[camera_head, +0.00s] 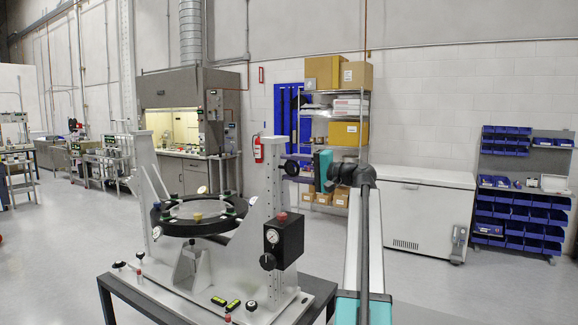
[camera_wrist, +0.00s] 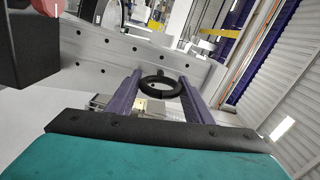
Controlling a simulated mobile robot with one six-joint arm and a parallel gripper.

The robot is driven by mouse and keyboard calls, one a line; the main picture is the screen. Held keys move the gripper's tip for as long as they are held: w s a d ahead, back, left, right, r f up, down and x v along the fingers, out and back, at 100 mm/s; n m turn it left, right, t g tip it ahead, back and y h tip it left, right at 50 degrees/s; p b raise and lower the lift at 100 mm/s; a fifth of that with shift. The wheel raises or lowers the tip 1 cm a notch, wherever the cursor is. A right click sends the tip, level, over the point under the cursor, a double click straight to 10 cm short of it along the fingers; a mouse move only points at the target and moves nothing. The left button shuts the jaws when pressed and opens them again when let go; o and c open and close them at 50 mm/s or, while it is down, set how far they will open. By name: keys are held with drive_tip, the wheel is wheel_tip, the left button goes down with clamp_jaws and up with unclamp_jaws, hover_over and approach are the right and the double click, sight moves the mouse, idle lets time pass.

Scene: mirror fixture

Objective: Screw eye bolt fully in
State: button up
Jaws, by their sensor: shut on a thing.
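The black eye bolt (camera_wrist: 162,81) shows in the wrist view as a ring between my two purple fingers, in front of a grey metal plate with a row of holes. My gripper (camera_head: 288,163) is shut on it, coming from the right at the top of the mirror fixture's right upright (camera_head: 274,200). The bolt's threaded shank is hidden, so I cannot tell how deep it sits. In the head view the bolt is too small to make out. The fixture carries a round mirror in a black ring (camera_head: 165,226) between two uprights.
The fixture stands on a dark table (camera_head: 108,297). A black gauge box with a red knob (camera_head: 284,240) is fixed below my gripper on the right upright. A chest freezer (camera_head: 425,215), blue-bin rack (camera_head: 520,210) and box shelf stand behind. The floor to the right is clear.

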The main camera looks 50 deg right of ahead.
drive_tip(key=shift+f+m, duration=0.2)
drive_tip(key=shift+m, duration=0.1)
drive_tip(key=o, duration=0.9)
drive_tip(key=shift+o, duration=0.7)
drive_tip(key=shift+r, duration=0.1)
drive_tip(key=shift+s, duration=0.15)
drive_tip(key=b+v, duration=0.3)
drive_tip(key=v, duration=1)
drive_tip(key=shift+s, duration=0.35)
